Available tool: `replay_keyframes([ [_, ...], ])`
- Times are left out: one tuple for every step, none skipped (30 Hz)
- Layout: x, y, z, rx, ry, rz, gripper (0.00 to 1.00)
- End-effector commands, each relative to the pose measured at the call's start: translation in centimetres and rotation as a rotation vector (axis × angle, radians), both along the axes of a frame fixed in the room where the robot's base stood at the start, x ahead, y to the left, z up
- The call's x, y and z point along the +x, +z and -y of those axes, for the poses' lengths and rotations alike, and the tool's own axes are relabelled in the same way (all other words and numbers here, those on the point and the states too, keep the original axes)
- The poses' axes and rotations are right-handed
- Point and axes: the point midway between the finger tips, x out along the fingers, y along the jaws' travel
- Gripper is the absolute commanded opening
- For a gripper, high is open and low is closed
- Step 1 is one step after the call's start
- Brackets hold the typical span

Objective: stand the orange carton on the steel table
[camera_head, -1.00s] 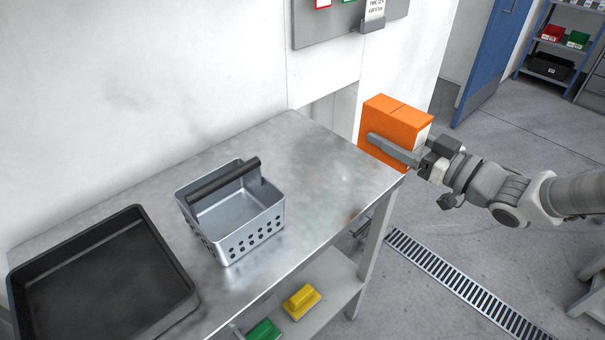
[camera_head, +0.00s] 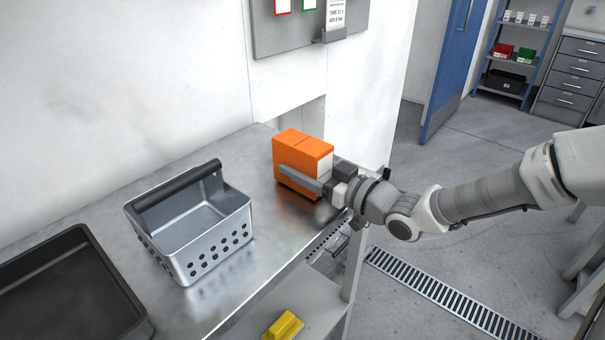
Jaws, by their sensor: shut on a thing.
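The orange carton (camera_head: 291,152) is upright at the far right end of the steel table (camera_head: 262,250). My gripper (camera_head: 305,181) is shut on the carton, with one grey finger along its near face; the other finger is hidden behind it. The carton's lower edge is over the tabletop, and an orange reflection shows below it. I cannot tell whether its base touches the steel or is slightly above it.
A perforated metal basket (camera_head: 205,250) with a dark handle stands left of the carton. A black tray (camera_head: 62,297) is at the front left. A yellow object (camera_head: 284,326) is on the lower shelf. Bare steel lies between basket and carton. A wall board (camera_head: 300,28) hangs behind.

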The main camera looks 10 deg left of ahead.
Motion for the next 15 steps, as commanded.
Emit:
replay_keyframes([
  [-0.01, -0.43, -0.04, 0.001, 0.001, 0.001, 0.09],
  [-0.02, -0.38, -0.03, 0.0, 0.001, 0.001, 0.09],
  [-0.01, -0.28, -0.03, 0.0, 0.001, 0.002, 0.09],
  [-0.01, -0.23, -0.03, 0.0, 0.001, 0.002, 0.09],
  [-0.01, -0.22, -0.02, 0.0, 0.001, 0.002, 0.09],
  [0.0, -0.21, -0.01, 0.0, 0.0, 0.002, 0.09],
  [0.0, -0.21, -0.01, 0.0, 0.0, 0.002, 0.09],
  [0.0, -0.24, -0.01, 0.0, 0.001, 0.002, 0.09],
  [0.0, -0.35, -0.01, 0.0, 0.001, 0.001, 0.09],
  [-0.01, -0.46, -0.02, 0.0, 0.001, 0.001, 0.09],
  [-0.02, -0.57, -0.02, 0.0, 0.001, 0.001, 0.09],
  [-0.02, -0.56, -0.02, -0.001, 0.001, 0.001, 0.72],
  [-0.01, -0.52, -0.02, -0.001, 0.001, 0.001, 0.77],
  [-0.02, -0.51, -0.01, -0.001, 0.001, 0.001, 0.83],
  [-0.02, -0.52, -0.01, -0.001, 0.001, 0.001, 0.9],
])
